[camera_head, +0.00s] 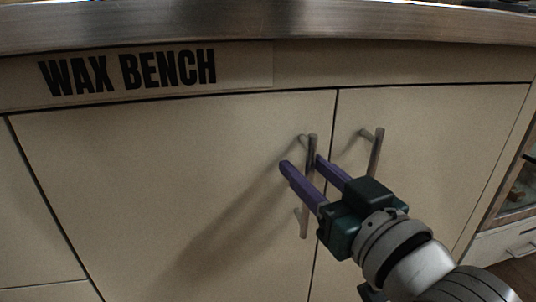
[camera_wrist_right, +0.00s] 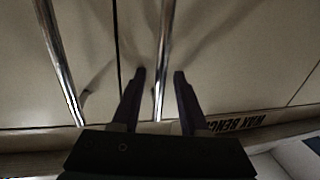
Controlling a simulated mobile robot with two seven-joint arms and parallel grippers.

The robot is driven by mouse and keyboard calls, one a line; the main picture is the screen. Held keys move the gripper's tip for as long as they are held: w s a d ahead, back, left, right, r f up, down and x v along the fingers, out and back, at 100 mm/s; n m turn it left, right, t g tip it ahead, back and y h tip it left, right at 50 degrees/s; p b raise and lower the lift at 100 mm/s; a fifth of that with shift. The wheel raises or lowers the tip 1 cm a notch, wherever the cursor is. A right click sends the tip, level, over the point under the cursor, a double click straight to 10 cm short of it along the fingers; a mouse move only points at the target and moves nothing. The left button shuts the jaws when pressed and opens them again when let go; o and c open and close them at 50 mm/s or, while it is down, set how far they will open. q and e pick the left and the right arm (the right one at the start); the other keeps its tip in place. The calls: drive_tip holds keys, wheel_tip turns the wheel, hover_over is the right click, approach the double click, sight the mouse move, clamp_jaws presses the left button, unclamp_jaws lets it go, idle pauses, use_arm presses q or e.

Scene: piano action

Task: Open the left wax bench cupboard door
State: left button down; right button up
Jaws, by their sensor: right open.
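The left wax bench cupboard door (camera_head: 150,190) is a flat beige panel under the WAX BENCH label (camera_head: 128,72). It is shut, flush with its neighbour. Its vertical metal bar handle (camera_head: 312,143) is near its right edge. My right gripper (camera_head: 302,163) is open at this handle, with one purple finger on each side. In the right wrist view the handle (camera_wrist_right: 167,30) runs between the two open fingers (camera_wrist_right: 159,75), apparently without being gripped. Part of the handle is hidden behind the fingers in the head view. My left gripper is not in view.
The right cupboard door (camera_head: 440,150) is shut, and its bar handle (camera_head: 376,152) stands close to the right of my gripper. A metal worktop edge (camera_head: 270,22) runs above the doors. A drawer unit (camera_head: 510,243) stands at the far right.

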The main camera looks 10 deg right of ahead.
clamp_jaws()
idle(1.3)
